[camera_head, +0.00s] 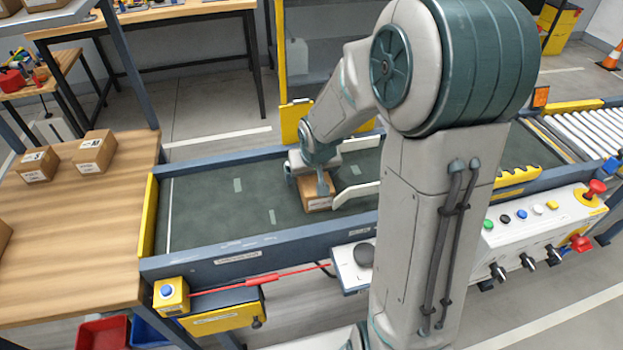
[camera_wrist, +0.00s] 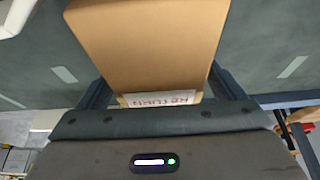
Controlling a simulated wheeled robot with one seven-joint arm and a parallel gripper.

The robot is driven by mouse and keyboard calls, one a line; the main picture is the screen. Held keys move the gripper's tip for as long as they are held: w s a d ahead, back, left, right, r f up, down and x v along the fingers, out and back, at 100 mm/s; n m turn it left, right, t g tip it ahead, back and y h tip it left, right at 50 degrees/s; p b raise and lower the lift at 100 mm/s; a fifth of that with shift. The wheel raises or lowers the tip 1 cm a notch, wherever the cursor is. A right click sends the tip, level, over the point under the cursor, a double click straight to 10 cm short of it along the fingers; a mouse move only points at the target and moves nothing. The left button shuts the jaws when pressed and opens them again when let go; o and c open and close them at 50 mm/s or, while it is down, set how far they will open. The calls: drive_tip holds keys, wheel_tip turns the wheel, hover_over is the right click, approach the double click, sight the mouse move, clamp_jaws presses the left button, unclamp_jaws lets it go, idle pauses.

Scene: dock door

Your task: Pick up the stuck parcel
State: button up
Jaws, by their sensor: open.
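The parcel (camera_head: 317,193) is a small brown box on the dark green conveyor belt (camera_head: 215,205), partly hidden by my gripper. In the wrist view the parcel (camera_wrist: 150,45) fills the upper middle, with a white label reading "RETURN" in red on its near face. My gripper (camera_head: 311,182) is low over the belt at the parcel. In the wrist view the fingers of my gripper (camera_wrist: 158,92) stand on either side of the parcel. They are open; I cannot tell whether either one touches it.
A white guide rail (camera_head: 355,193) lies close to the parcel's right. A blue side frame (camera_head: 250,257) borders the belt. A wooden table (camera_head: 75,225) with several boxes stands at left. A control panel (camera_head: 540,235) with buttons is at right. The belt left of the parcel is clear.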

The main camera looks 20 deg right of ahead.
drive_tip(key=shift+f, duration=0.15)
drive_tip(key=c, duration=1.3)
drive_tip(key=shift+o, duration=0.2)
drive_tip(key=shift+w, duration=0.1)
